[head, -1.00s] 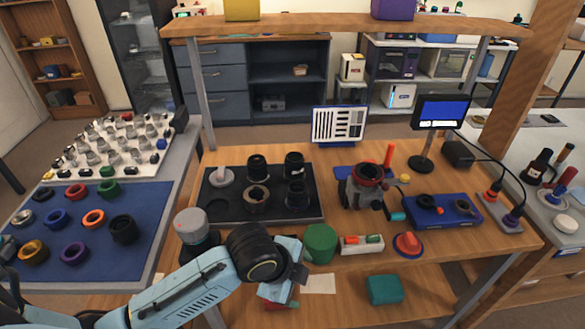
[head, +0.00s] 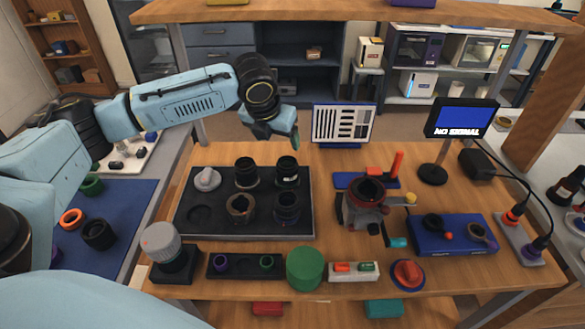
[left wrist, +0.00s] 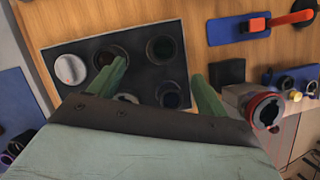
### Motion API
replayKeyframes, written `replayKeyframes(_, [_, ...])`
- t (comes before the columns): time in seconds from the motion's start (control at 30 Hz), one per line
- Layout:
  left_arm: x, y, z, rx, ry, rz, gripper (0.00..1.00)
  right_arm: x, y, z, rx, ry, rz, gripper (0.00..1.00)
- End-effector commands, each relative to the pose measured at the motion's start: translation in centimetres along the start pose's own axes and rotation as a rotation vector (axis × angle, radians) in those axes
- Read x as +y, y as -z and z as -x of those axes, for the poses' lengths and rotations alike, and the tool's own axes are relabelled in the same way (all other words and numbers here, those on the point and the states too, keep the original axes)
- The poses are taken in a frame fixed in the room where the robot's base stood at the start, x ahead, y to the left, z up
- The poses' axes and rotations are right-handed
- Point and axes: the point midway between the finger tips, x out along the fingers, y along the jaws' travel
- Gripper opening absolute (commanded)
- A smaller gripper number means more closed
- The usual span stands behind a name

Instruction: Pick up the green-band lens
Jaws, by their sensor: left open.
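A black tray (head: 190,232) on the wooden bench holds several dark lenses and a pale grey knob-like piece. The lens at its back right (head: 287,172) stands upright; in the left wrist view this lens (left wrist: 162,48) shows a faint greenish ring, so it looks like the green-band lens. My left gripper (head: 290,140) hangs above the back right of the tray, open and empty, apart from the lenses. In the left wrist view its green fingers (left wrist: 160,88) are spread over the tray, partly hiding the front lenses. My right gripper is not in view.
A red-ringed clamp device (head: 368,200) stands right of the tray. A test chart (head: 342,124) stands behind. A small holder with purple and green rings (head: 243,272) and a green cylinder (head: 305,268) are in front. An overhead shelf (head: 330,14) crosses above the bench.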

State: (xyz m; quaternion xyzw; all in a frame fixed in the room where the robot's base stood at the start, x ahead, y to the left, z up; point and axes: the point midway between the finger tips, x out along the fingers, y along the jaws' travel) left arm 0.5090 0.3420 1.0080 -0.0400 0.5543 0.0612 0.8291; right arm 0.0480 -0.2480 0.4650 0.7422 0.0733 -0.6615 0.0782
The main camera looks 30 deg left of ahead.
Motion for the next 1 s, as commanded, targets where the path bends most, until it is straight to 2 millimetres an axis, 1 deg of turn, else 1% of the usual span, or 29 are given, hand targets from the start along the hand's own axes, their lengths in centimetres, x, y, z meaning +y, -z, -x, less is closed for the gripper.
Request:
replayKeyframes(0.03, [-0.1,0.2,-1.0,0.004,0.001,-0.001,0.77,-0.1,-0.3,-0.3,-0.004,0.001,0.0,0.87])
replayKeyframes(0.1, [-0.2,0.2,-2.5,0.005,0.001,0.0,0.77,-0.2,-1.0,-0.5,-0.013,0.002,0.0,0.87])
replayKeyframes(0.2, [-0.2,0.2,-4.5,0.003,0.001,0.0,0.77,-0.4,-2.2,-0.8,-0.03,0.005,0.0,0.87])
replayKeyframes(0.3, [-0.2,0.2,-6.1,0.003,0.002,0.001,0.77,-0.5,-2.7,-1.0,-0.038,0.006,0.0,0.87])
replayKeyframes(0.4, [-0.2,0.2,-7.1,0.002,0.001,0.0,0.77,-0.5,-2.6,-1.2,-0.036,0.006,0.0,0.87])
replayKeyframes(0.57, [-0.4,0.2,-8.1,0.0,0.002,-0.001,0.77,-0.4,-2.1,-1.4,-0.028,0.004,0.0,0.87])
replayKeyframes(0.77, [-0.9,0.4,-11.1,0.002,0.001,0.001,0.77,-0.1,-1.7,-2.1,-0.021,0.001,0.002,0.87])
replayKeyframes(0.9, [-0.9,0.4,-12.5,0.0,0.001,0.0,0.77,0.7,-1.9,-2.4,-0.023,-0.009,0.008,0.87])
replayKeyframes(1.0, [-0.8,0.3,-12.7,-0.001,0.001,-0.001,0.77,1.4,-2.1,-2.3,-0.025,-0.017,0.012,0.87])
